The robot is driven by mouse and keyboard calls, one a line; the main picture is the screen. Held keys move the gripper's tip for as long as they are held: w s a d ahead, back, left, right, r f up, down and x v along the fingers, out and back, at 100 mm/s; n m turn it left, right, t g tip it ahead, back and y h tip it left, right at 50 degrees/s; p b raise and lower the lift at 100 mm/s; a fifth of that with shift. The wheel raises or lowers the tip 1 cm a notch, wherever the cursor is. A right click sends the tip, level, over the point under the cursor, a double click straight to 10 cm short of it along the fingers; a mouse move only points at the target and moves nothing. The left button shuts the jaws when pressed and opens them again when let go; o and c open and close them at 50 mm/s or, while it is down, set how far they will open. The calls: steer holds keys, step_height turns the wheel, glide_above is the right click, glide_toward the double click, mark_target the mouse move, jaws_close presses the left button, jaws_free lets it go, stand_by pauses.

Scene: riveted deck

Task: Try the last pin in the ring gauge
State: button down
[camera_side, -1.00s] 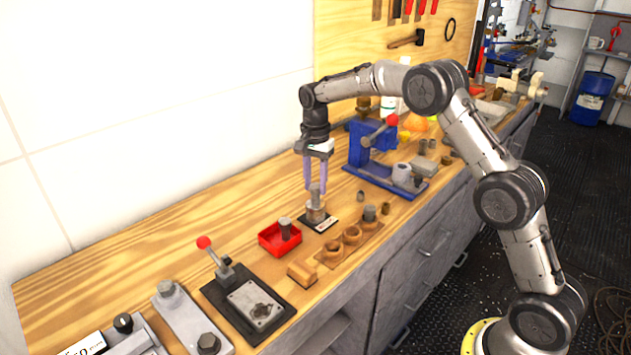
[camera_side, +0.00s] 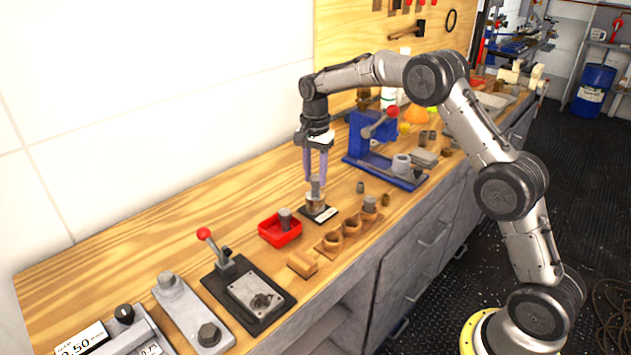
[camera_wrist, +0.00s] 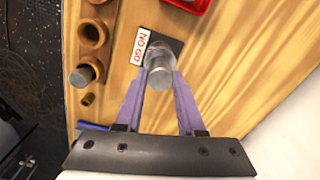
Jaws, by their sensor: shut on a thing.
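My gripper (camera_side: 317,172) is shut on a grey metal pin (camera_side: 316,187), its two purple fingers pointing down on either side of it. The pin is upright over the ring gauge (camera_side: 315,204), a metal ring on a black base. Its lower end meets the gauge top; how deep it sits in the bore I cannot tell. A "NO GO" label (camera_wrist: 142,47) lies beside the gauge on the base.
A red tray (camera_side: 280,237) holding a pin (camera_side: 285,220) is left of the gauge. A wooden holder (camera_side: 342,240) in front has open sockets and a pin (camera_side: 369,204) at its right end. A blue press (camera_side: 370,150) stands behind right. A lever fixture (camera_side: 250,295) is front left.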

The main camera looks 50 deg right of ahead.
mark_target(315, 177)
steer(key=shift+f, duration=0.1)
steer(key=shift+r, duration=1.75)
